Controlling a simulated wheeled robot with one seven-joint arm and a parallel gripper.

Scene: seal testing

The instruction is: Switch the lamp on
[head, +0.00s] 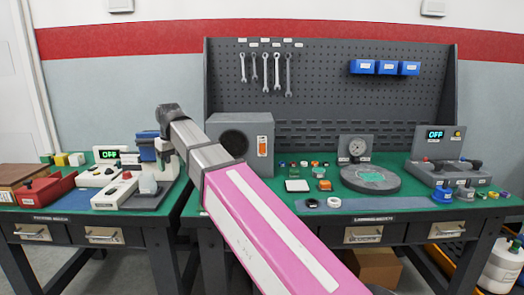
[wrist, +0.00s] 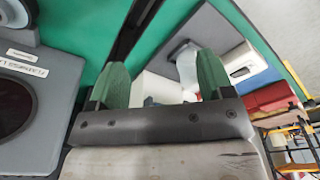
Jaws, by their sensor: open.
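No thing in view is plainly a lamp. A grey box (head: 240,141) with a dark round opening and an orange button on its right stands at the back of the right bench. In the wrist view a grey housing (wrist: 52,62) with a dark round opening and a label fills the left edge. A dark console (head: 437,148) at the far right has a display reading OFF. A white device (head: 98,176) on the left bench also shows OFF. My gripper (wrist: 162,82) is open and empty over the left bench's right part; its fingertips are unclear in the head view.
In the wrist view a translucent container (wrist: 187,62) and a red box (wrist: 270,97) lie beyond my fingers. A gap separates the two benches. A grey turntable (head: 370,179) and small parts occupy the right bench. Wrenches hang on the pegboard (head: 335,75).

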